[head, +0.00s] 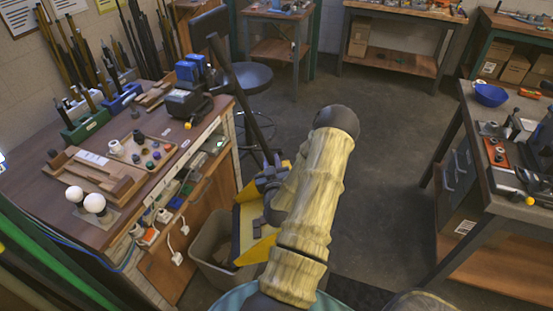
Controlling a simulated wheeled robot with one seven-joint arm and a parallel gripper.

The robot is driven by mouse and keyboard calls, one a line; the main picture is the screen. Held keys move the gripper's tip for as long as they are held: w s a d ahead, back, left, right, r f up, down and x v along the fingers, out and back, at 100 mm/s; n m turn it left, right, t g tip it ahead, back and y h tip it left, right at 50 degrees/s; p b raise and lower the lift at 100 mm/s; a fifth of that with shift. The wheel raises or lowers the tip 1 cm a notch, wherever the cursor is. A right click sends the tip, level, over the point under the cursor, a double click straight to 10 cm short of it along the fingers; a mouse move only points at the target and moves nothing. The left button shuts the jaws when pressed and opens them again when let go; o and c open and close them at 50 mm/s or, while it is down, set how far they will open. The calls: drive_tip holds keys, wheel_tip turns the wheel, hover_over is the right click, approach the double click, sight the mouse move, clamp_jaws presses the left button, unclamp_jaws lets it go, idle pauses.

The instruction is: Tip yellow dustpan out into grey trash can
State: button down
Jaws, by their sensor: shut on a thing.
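The yellow dustpan (257,248) has a long dark handle (228,75) that rises up and to the left. My gripper (268,185) is shut on the dustpan near the foot of its handle, partly hidden behind my arm. The pan looks tilted and hangs over the right part of the grey trash can (203,243). The can stands on the floor beside the workbench. Something brown shows inside the can, but I cannot tell what it is. The pan's right side is hidden by my arm, and I cannot tell whether anything lies in the pan.
The cluttered workbench (110,225) stands close on the left, with a dark stool (248,78) behind it. Another bench (505,205) with a blue bowl (491,95) is on the right. The floor (385,130) between them is clear.

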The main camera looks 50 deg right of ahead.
drive_tip(key=shift+n, duration=0.7)
drive_tip(key=shift+w+a+r+p, duration=0.25)
drive_tip(key=shift+w+a+r, duration=0.05)
drive_tip(key=shift+w+a, duration=0.3)
drive_tip(key=shift+w+a+r+p, duration=0.25)
drive_tip(key=shift+w+a, duration=0.3)
drive_tip(key=shift+w, duration=0.15)
drive_tip(key=shift+w+a+r+p, duration=0.2)
drive_tip(key=shift+w+a+r, duration=0.1)
drive_tip(key=shift+w+a, duration=0.3)
drive_tip(key=w+a+n, duration=0.2)
drive_tip(key=w+a, duration=0.3)
drive_tip(key=w, duration=0.1)
drive_tip(key=shift+r, duration=0.3)
idle(2.4)
